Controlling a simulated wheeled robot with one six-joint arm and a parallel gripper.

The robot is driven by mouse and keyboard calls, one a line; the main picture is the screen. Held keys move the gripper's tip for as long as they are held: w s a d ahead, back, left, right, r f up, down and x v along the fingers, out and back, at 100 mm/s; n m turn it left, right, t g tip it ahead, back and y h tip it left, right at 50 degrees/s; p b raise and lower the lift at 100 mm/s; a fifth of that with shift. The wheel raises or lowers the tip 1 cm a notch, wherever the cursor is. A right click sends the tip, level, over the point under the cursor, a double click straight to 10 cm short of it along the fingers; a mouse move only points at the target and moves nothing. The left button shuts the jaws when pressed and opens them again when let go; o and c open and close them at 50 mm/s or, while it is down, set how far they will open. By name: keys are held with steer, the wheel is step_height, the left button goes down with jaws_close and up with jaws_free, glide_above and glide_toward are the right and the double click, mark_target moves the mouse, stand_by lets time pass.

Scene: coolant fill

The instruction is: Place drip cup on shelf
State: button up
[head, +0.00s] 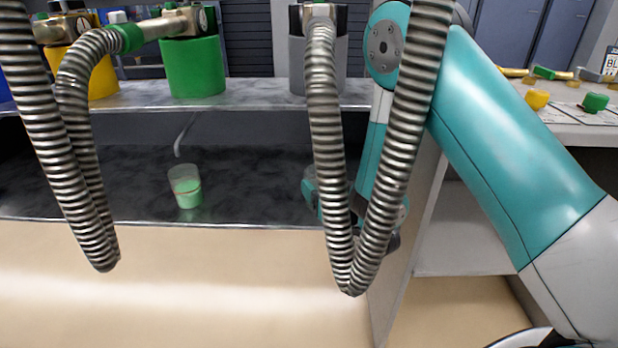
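The drip cup (186,187) is a small clear cup with green liquid in it. It is upright on the dark lower shelf (250,190), left of centre in the head view, near the shelf's front edge. My gripper (393,243) is mostly hidden behind a hanging metal hose, well to the right of the cup and apart from it. A dark part shows beside the hose, but the fingers cannot be made out. I cannot tell whether it is open or shut.
A thin grey spout (183,135) hangs just above the cup. Ribbed metal hoses (85,150) (328,130) hang in front of the shelf. The upper shelf (255,93) carries green (194,68), yellow (103,78) and grey (297,60) containers. An upright panel (405,260) stands at the right.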

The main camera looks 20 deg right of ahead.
steer(key=shift+w+a+f, duration=0.1)
steer(key=shift+w+f, duration=0.3)
steer(key=shift+w, duration=0.3)
steer(key=shift+r, duration=0.1)
steer(key=o, duration=1.1)
